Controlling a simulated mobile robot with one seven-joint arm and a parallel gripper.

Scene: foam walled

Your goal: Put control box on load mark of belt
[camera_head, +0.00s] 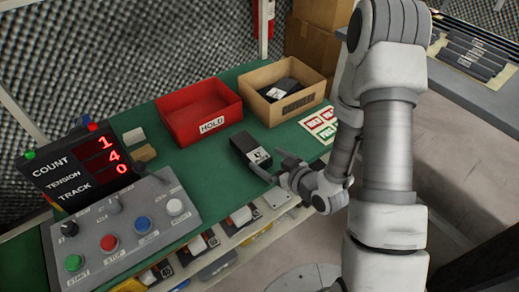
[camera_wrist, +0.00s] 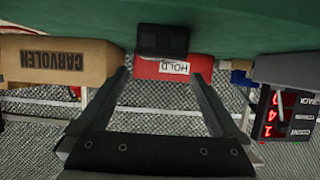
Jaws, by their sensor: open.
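A small black box with a white label (camera_head: 250,151), which looks like the control box, lies on the green bench top (camera_head: 205,160). In the wrist view the dark box (camera_wrist: 163,40) shows just beyond and between my finger ends. My gripper (camera_head: 271,164) is open and empty, at the near right end of the box, with its fingers pointing toward it. The fingers also show spread in the wrist view (camera_wrist: 160,78). A dark slatted surface at the upper right (camera_head: 478,58) may be the belt. I cannot make out a load mark.
A red HOLD bin (camera_head: 200,110) and a cardboard box (camera_head: 285,90) holding dark items stand behind. A red-and-white card (camera_head: 320,124) lies right. A button panel (camera_head: 120,232) and a red-digit display (camera_head: 85,165) stand left.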

